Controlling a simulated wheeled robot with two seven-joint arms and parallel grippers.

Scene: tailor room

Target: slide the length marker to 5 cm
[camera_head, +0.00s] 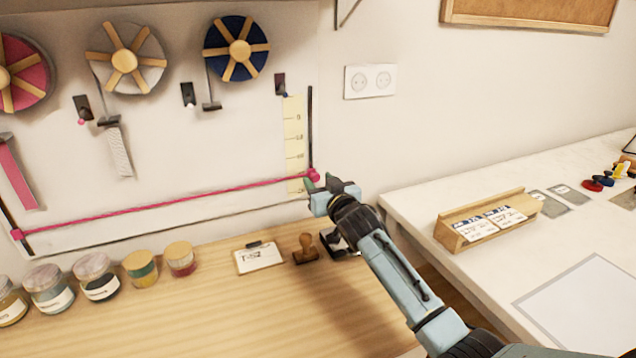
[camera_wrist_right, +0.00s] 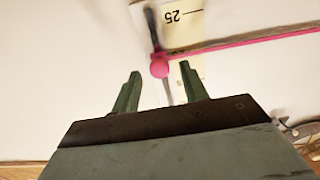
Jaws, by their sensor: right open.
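The length marker is a pink knob (camera_head: 313,175) on a dark vertical rail (camera_head: 310,125), near the rail's lower end. A pink cord (camera_head: 165,203) runs from it down to the left, to another pink knob (camera_head: 16,234). A pale yellow scale (camera_head: 294,140) hangs just left of the rail; its small numbers are hard to read in the head view. My right gripper (camera_head: 320,184) is open at the marker. In the right wrist view the marker (camera_wrist_right: 159,68) lies just beyond and between the open fingertips (camera_wrist_right: 160,85), with "25" printed beside it. My left gripper is out of view.
Ribbon spools (camera_head: 240,48) hang on the wall above. Jars (camera_head: 102,277), a clipboard (camera_head: 259,258) and a wooden stamp (camera_head: 305,248) stand on the wooden table (camera_head: 215,310) below. A white table (camera_head: 420,205) with a wooden box (camera_head: 488,220) is at right.

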